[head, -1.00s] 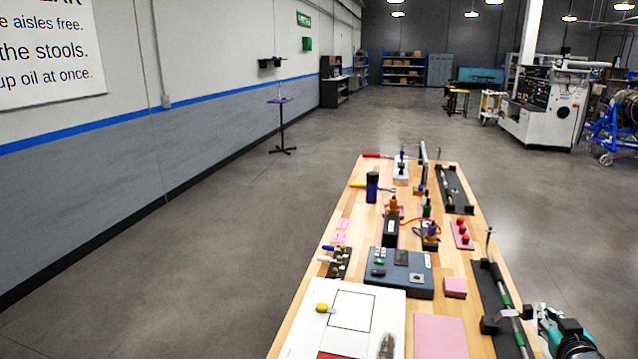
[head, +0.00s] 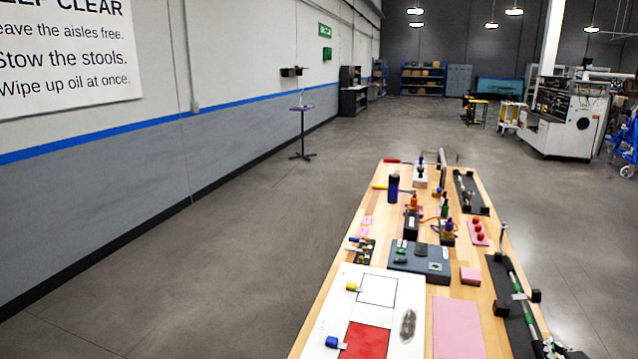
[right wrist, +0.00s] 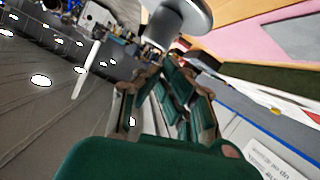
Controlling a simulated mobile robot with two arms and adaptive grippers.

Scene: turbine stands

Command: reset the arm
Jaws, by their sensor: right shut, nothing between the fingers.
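My right gripper (head: 556,348) shows only in part at the bottom edge of the head view, beside the near right edge of the wooden bench (head: 318,327). In the right wrist view the gripper's green-padded fingers (right wrist: 165,72) are shut with nothing between them. A rounded grey metal part (right wrist: 185,18) shows just beyond the fingertips; I cannot tell whether they touch it. My left gripper is not in view.
A black stand (head: 497,268) with a long rod lies along the bench's right edge near my right gripper. A blue-grey box (head: 432,267), a pink mat (head: 457,325) and a white board (head: 340,300) are on the bench.

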